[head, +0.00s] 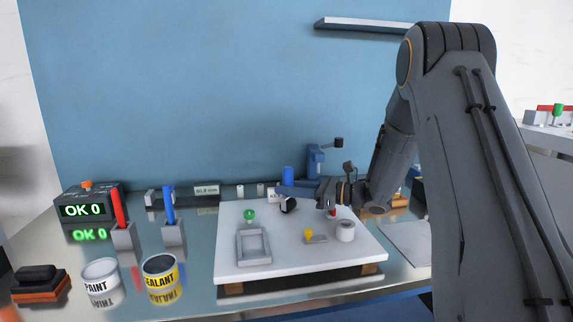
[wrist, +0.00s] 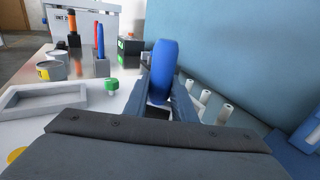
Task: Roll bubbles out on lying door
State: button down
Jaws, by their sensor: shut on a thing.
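The lying door is a white panel (head: 290,262) flat on low blocks on the bench; it also shows in the wrist view (wrist: 100,106). My gripper (head: 294,189) is over its far part and is shut on an upright blue handle (head: 288,174), probably the roller's. The handle rises between my fingers in the wrist view (wrist: 163,65). Below it in the head view is a dark round part with a pale end (head: 289,205), close above or touching the panel; I cannot tell which. I cannot make out any bubbles.
On the panel are a grey frame (head: 240,250), a green knob (head: 249,214), a yellow knob (head: 309,232) and a white roll (head: 346,232). Paint (head: 101,288) and sealant (head: 160,280) cans stand left. A blue stand (head: 316,160) is behind. The panel's front strip is clear.

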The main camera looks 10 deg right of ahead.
aim_at(287, 168)
jog(key=d+p, duration=0.1)
jog(key=d, duration=0.2)
jog(key=shift+d, duration=0.25)
jog(key=shift+d+r, duration=0.1)
jog(key=shift+d, duration=0.15)
jog(key=shift+a+f, duration=0.2)
jog(key=shift+a, duration=0.45)
jog(key=shift+a+b, duration=0.3)
jog(key=shift+a, duration=1.2)
jog(key=shift+r+p, duration=0.7)
jog(key=shift+r, duration=3.45)
